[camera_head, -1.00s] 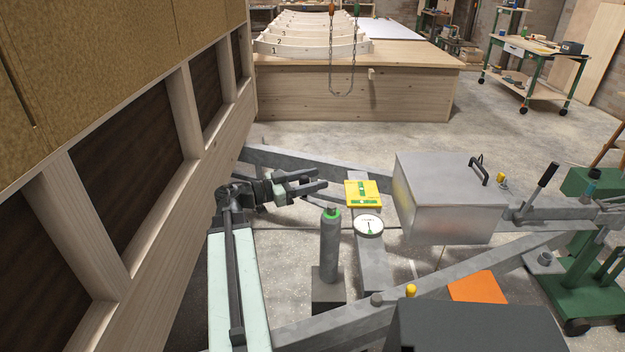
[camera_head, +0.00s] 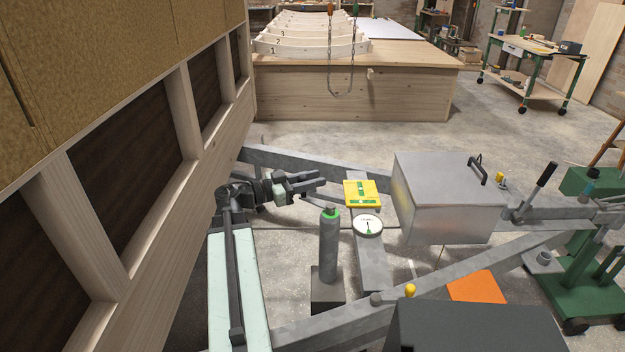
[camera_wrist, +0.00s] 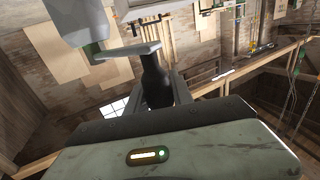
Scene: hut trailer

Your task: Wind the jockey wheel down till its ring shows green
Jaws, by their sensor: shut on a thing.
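My gripper (camera_head: 318,182) reaches right from my arm, its dark fingers close together. In the wrist view it is shut on a dark upright handle (camera_wrist: 156,82), which joins a pale crank arm (camera_wrist: 134,51). The fingers hide the handle in the head view. A grey upright post (camera_head: 329,250) with a green ring (camera_head: 330,215) near its top stands just below and right of my gripper on a dark block. I cannot tell for sure that this post is the jockey wheel; no wheel shows on it.
A yellow plate with green level vials (camera_head: 374,187) and a round white dial (camera_head: 367,226) sit on a grey crossbar. A metal box (camera_head: 440,210) stands right of them. Grey frame beams (camera_head: 440,279) run around the post. The timber hut wall (camera_head: 135,215) borders the left.

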